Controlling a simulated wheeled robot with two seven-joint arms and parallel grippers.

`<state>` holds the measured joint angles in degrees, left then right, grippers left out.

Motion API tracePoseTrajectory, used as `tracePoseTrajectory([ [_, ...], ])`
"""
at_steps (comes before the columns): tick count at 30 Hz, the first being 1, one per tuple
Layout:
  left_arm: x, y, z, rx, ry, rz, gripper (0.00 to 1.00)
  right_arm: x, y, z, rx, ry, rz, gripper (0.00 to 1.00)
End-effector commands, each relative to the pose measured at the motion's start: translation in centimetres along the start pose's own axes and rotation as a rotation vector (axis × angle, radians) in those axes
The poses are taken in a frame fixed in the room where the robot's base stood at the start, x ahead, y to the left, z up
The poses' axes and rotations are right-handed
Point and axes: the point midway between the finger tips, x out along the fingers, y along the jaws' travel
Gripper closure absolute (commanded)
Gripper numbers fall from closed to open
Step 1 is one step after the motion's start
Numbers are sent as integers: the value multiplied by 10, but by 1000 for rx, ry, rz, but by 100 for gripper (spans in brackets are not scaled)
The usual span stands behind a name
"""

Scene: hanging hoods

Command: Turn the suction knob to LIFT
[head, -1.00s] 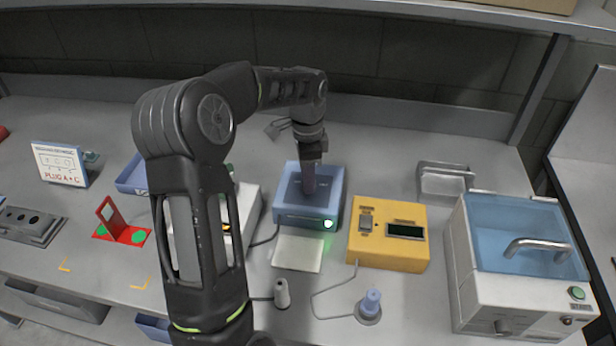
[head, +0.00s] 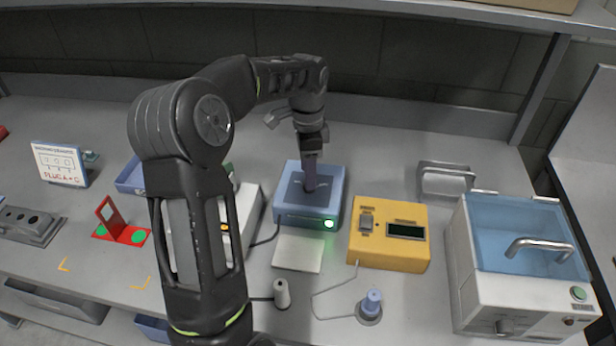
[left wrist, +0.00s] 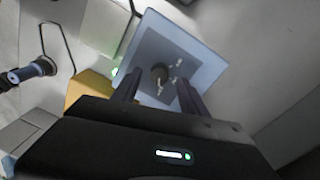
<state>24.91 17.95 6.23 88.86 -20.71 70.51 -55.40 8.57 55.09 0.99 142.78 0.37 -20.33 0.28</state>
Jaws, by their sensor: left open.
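The blue box (head: 292,217) stands mid-bench with a green light on its front. The left wrist view shows its top (left wrist: 210,62), with a darker square panel and a small dark round knob (left wrist: 160,73). Small pale marks surround the knob; I cannot read them or tell its setting. My left gripper (head: 310,188) points down over the box and hides the knob in the head view. In the left wrist view its two fingers (left wrist: 159,82) are apart, with the knob showing between their tips. Contact cannot be made out. My right gripper is out of view.
A yellow box (head: 388,255) with a dark display stands right of the blue box. A white pad (head: 298,254) lies in front. A blue-topped peg (head: 372,302) and cables lie nearer. A white machine with a blue lid (head: 515,240) stands at right. Bare bench lies behind.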

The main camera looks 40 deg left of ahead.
Motion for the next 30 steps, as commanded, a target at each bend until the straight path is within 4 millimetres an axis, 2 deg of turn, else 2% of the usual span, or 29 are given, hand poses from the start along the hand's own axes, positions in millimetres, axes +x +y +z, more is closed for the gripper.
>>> tracePoseTrajectory([
  [6, -36, -1, 0, 1, 1, -3, 49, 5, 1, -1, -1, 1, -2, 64],
  [10, -50, 0, 0, 1, 0, -2, 49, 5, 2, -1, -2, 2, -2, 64],
  [30, -53, 0, 0, 0, -1, 0, 49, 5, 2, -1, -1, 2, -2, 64],
])
